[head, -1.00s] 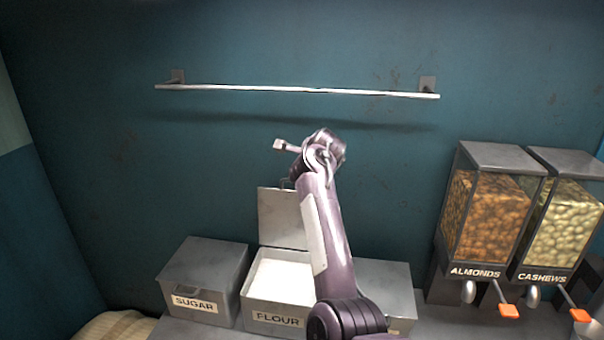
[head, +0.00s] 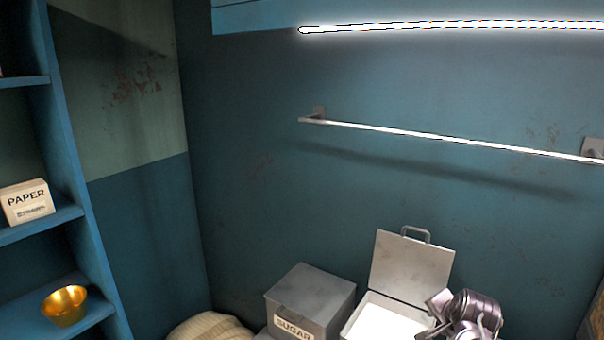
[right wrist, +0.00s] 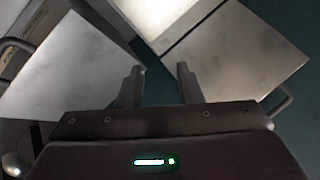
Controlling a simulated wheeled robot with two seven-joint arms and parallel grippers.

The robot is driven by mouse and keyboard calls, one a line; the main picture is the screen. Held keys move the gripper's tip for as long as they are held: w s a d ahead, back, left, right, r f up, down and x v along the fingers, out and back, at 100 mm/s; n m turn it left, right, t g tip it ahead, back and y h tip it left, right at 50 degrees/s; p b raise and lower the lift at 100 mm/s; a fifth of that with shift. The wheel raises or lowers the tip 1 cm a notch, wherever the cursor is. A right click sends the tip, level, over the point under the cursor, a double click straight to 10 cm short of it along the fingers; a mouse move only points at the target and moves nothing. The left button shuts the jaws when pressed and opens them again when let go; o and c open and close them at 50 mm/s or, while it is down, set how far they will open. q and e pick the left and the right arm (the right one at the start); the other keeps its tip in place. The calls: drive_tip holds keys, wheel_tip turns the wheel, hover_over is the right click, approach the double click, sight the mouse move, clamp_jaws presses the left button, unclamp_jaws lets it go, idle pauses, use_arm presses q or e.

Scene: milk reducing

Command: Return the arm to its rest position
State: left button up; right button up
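My right gripper (right wrist: 160,88) shows in the right wrist view with its two fingers apart and nothing between them. In the head view, part of my right arm and hand (head: 470,315) is at the bottom right, in front of the open flour bin (head: 372,318); the fingertips are hard to make out there. The bin's lid (head: 412,262) stands raised with its handle on top. White flour shows inside the bin. In the right wrist view a lid with a handle (right wrist: 240,50) lies to the right of the fingers. My left gripper is not in view.
A closed sugar bin (head: 310,295) stands left of the flour bin. A metal rail (head: 440,138) runs along the wall above. A blue shelf (head: 75,180) at the left holds a paper straws box (head: 27,202) and a gold bowl (head: 65,305). A sack (head: 210,328) lies at the bottom.

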drive_tip(key=s+a+f+n+g+y, duration=0.15)
drive_tip(key=s+a+n, duration=0.3)
drive_tip(key=s, duration=0.55)
drive_tip(key=s+a+f+n+g, duration=0.15)
drive_tip(key=s+a+n, duration=0.3)
drive_tip(key=s, duration=0.55)
drive_tip(key=s+a+f+n+g, duration=0.1)
drive_tip(key=s+a+f+n, duration=0.25)
drive_tip(key=s+n, duration=0.45)
drive_tip(key=s+f+m+g, duration=0.1)
drive_tip(key=s+f, duration=0.1)
drive_tip(key=f, duration=1.4)
drive_tip(key=s+f+m, duration=0.1)
drive_tip(key=s+f, duration=0.2)
drive_tip(key=f, duration=1.3)
drive_tip(key=s+d+f, duration=0.2)
drive_tip(key=s+f, duration=0.6)
drive_tip(key=s, duration=0.1)
drive_tip(key=s+d+f+g, duration=0.1)
drive_tip(key=s+f, duration=0.7)
drive_tip(key=s, duration=0.1)
drive_tip(key=shift+d+f+g+b, duration=0.15)
drive_tip(key=shift+d+g+b, duration=0.15)
drive_tip(key=shift+d, duration=0.1)
drive_tip(key=shift+s, duration=0.1)
